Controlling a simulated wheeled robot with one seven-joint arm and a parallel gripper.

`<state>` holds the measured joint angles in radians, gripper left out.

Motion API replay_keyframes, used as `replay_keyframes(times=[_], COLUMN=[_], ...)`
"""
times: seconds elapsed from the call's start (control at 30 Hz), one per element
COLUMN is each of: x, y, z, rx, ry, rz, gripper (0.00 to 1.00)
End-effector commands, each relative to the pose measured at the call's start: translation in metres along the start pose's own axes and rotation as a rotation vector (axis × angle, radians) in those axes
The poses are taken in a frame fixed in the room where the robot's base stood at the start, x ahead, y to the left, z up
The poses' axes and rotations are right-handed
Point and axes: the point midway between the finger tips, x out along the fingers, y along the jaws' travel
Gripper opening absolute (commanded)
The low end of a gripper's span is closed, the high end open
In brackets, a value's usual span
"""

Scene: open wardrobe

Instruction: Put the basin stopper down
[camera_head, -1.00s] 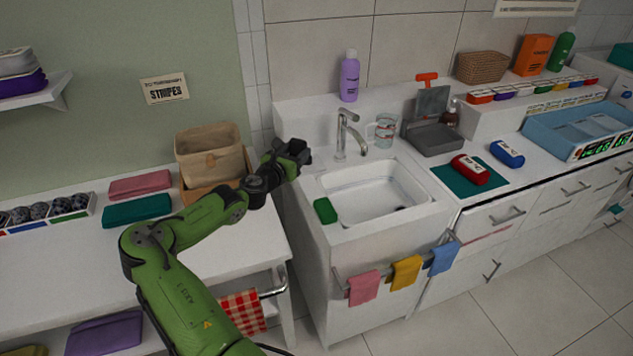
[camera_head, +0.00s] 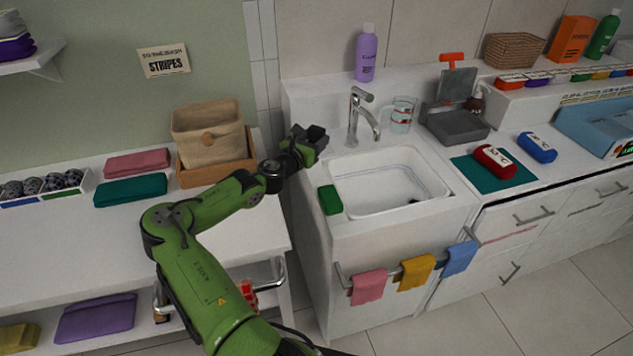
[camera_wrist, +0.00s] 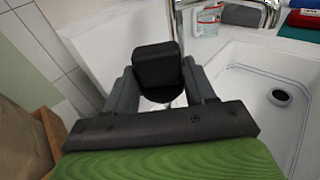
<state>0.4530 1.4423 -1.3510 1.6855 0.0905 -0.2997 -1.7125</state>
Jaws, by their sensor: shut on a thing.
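My gripper (camera_head: 312,140) is shut on a black block-like piece, which I take to be the basin stopper (camera_wrist: 157,66). In the wrist view it sits between the two grey fingers, and its lower part is partly hidden. In the head view the stopper cannot be told apart from the dark gripper. The gripper is in the air near the left back corner of the white basin (camera_head: 385,172). The basin's dark drain hole (camera_wrist: 280,96) shows to the right in the wrist view, uncovered.
A chrome faucet (camera_head: 357,112) and a glass (camera_head: 402,114) stand behind the basin. A green sponge-like block (camera_head: 330,199) lies on its left front rim. A beige bin (camera_head: 208,133) stands on the left table. Cloths hang from the front rail (camera_head: 400,270).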

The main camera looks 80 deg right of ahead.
Motion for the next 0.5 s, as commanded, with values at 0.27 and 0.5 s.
replay_keyframes(times=[0.27, 0.5], x=[0.005, 0.009], y=[0.001, 0.001], z=[-0.054, -0.088], rx=[-0.002, -0.001], ry=[-0.001, -0.001], rz=[0.001, 0.001], gripper=[0.24, 0.24])
